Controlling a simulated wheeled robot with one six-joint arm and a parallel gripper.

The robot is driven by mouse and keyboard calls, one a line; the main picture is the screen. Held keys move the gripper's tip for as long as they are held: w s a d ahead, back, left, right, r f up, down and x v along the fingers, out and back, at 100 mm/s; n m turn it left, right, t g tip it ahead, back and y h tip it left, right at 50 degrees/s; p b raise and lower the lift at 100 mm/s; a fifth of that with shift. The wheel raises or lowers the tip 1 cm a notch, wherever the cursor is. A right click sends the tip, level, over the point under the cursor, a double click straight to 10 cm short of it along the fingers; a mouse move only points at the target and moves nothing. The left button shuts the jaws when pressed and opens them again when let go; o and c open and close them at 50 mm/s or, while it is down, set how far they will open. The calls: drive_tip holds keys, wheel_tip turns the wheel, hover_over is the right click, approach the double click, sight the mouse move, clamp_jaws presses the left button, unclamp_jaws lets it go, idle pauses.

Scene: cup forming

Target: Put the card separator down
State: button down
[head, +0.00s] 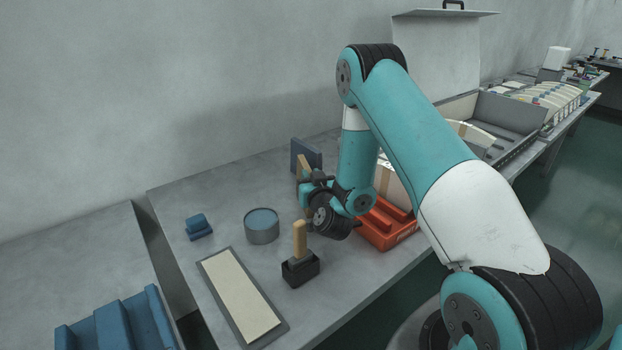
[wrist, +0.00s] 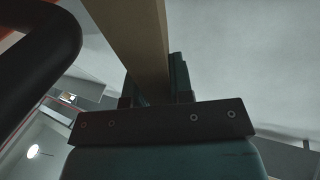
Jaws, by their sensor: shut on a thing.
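A flat tan strip, which I take to be the card separator (head: 304,168), stands roughly upright in my gripper (head: 309,186) over the grey table. In the wrist view the same tan strip (wrist: 142,42) runs up out of the jaws, and a dark teal finger (wrist: 180,76) shows beside it. My gripper is shut on it. My wrist hides the strip's lower part in the head view, so I cannot tell whether it touches the table. A blue-grey upright plate (head: 306,152) stands just behind it.
A round grey tin (head: 262,236), a black block (head: 300,272) with a wooden handle (head: 300,240), a small blue block (head: 198,226) and a cream-topped board (head: 240,294) lie in front and left. An orange tray (head: 388,236) is close on the right. Bare table lies behind the tin.

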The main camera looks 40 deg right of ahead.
drive_tip(key=shift+f, duration=0.1)
drive_tip(key=c, duration=1.4)
unclamp_jaws()
drive_tip(key=o, duration=0.4)
